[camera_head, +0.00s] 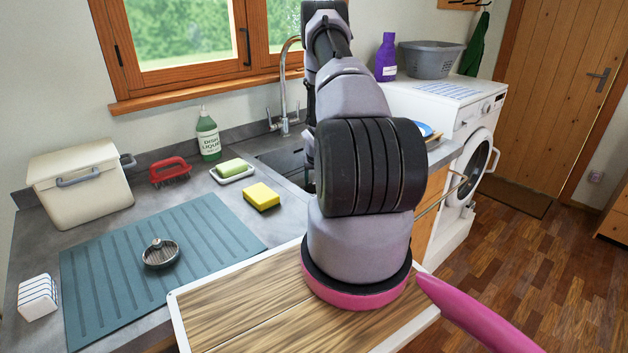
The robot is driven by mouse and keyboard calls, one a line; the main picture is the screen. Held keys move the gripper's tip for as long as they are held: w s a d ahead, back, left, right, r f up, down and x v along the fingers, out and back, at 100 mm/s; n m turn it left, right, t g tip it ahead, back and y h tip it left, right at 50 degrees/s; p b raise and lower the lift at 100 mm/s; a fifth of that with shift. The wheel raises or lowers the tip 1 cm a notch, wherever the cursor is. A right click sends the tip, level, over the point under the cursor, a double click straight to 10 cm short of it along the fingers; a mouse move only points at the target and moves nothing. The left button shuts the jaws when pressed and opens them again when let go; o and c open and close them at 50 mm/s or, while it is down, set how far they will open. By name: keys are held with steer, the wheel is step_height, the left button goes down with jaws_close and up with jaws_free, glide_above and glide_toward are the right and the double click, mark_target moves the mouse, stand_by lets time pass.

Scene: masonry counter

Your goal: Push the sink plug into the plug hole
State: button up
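A round metal sink plug (161,253) with a small knob on top lies on the blue-grey ribbed draining mat (110,285), left of my arm. The dark sink basin (284,161) is set in the grey counter below the tap (285,118). My arm covers the right part of the basin, and the plug hole does not show. My arm rises in front of the camera and reaches over toward the sink. Its end is hidden behind its own links, so my gripper cannot be seen. Nothing of mine shows near the plug.
A yellow sponge (261,196), a soap dish with green soap (232,170), a red brush (170,171), a green bottle (208,136) and a cream box (80,182) stand around the mat. A striped block (38,297) sits at its left. The mat around the plug is clear.

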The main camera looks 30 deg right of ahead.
steer(key=v, duration=1)
steer(key=shift+r, duration=0.35)
steer(key=shift+s+a, duration=0.1)
